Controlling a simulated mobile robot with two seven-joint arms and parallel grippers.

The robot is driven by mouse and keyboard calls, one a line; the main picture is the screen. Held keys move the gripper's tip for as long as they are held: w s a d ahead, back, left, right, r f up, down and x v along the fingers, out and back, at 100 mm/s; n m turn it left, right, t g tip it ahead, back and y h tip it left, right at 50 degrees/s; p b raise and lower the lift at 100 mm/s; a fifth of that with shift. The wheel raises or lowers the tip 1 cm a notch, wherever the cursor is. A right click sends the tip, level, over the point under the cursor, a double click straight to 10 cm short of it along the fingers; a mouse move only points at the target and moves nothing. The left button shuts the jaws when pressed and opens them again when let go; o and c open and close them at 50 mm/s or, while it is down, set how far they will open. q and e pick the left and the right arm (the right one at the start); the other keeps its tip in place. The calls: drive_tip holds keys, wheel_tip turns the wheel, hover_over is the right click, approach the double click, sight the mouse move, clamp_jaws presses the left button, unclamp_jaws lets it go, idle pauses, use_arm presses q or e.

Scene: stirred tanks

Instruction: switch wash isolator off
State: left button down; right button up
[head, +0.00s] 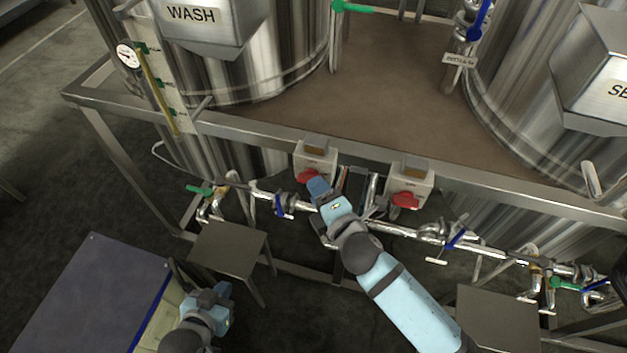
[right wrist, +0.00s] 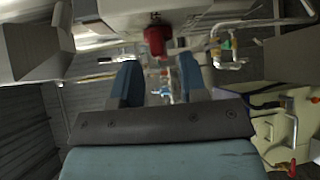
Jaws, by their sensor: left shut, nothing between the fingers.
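The wash isolator is probably the left grey box (head: 315,158) on the frame rail, on the WASH tank's side; its label is too small to read. Its red knob (head: 306,176) is on the lower front. My right gripper (head: 319,187) is just right of and below that knob. In the right wrist view, my right gripper (right wrist: 160,80) is open and empty, its blue fingers apart. A red knob (right wrist: 157,40) under a pale box shows beyond the gap between them, apart from the fingers. My left gripper (head: 218,293) is shut and empty at the lower left, far from the isolator.
A second grey box (head: 410,178) with a red knob (head: 405,200) is close on the right. A pipe with blue-handled valves (head: 280,204) runs below the boxes. Small stools (head: 230,248) and a dark-topped cabinet (head: 95,290) stand in front. The frame rail (head: 240,135) is above.

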drive_tip(key=shift+x, duration=1.35)
clamp_jaws()
drive_tip(key=m+t+b, duration=0.1)
drive_tip(key=b, duration=0.2)
drive_tip(key=shift+f+y, duration=0.1)
drive_tip(key=shift+y, duration=0.2)
unclamp_jaws()
